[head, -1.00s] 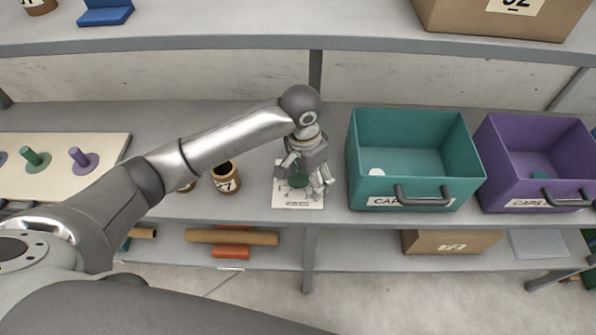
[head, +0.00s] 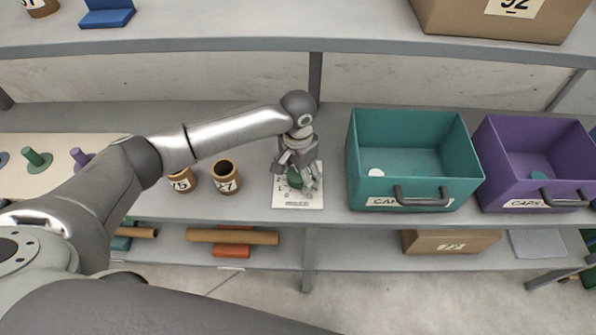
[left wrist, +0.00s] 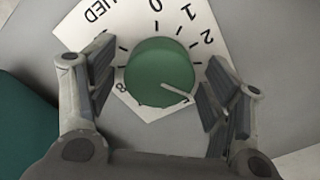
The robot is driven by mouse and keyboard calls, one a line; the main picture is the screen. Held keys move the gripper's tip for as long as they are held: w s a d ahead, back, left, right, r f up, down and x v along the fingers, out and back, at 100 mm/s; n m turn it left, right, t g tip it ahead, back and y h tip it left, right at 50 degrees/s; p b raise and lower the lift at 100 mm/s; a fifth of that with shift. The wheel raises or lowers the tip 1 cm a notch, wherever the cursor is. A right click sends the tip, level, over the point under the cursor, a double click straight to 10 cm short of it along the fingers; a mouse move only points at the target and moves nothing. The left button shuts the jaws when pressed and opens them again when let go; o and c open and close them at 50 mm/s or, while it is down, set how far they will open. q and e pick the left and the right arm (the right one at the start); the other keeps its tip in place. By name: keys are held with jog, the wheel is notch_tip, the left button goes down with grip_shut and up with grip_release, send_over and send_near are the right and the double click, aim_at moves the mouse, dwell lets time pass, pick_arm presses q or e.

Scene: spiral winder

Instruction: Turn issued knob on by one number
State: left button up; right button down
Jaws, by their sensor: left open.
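The green knob (head: 295,180) sits on a white number plate (head: 297,203) on the middle shelf. In the left wrist view the knob (left wrist: 160,72) is round, with a white pointer line aimed to the lower right. The plate (left wrist: 130,22) shows 0, 1, 2 and 8 around it, with part of a printed word at top left. The number at the pointer's tip cannot be read. My left gripper (head: 299,178) is over the knob. In the wrist view its open fingers (left wrist: 160,92) stand on either side of the knob, with gaps visible. My right gripper is not in view.
A teal bin (head: 368,190) stands close right of the plate, with a purple bin (head: 505,190) beyond. Two brown jars (head: 225,181) stand to the left. A pegboard (head: 50,190) lies farther left. The upper shelf edge (head: 220,47) runs behind.

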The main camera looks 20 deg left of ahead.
pick_arm(q)
jog(key=shift+c, duration=0.2)
jog(key=c, duration=1)
jog(key=shift+r+m+p, duration=0.15)
jog(key=shift+m+p, duration=1.05)
jog(key=shift+p, duration=0.2)
jog(key=shift+m+p, duration=0.95)
jog(key=shift+m, duration=0.65)
jog(key=o, duration=1)
jog(key=shift+f, duration=0.2)
jog(key=shift+o, duration=0.2)
jog(key=shift+r, duration=0.15)
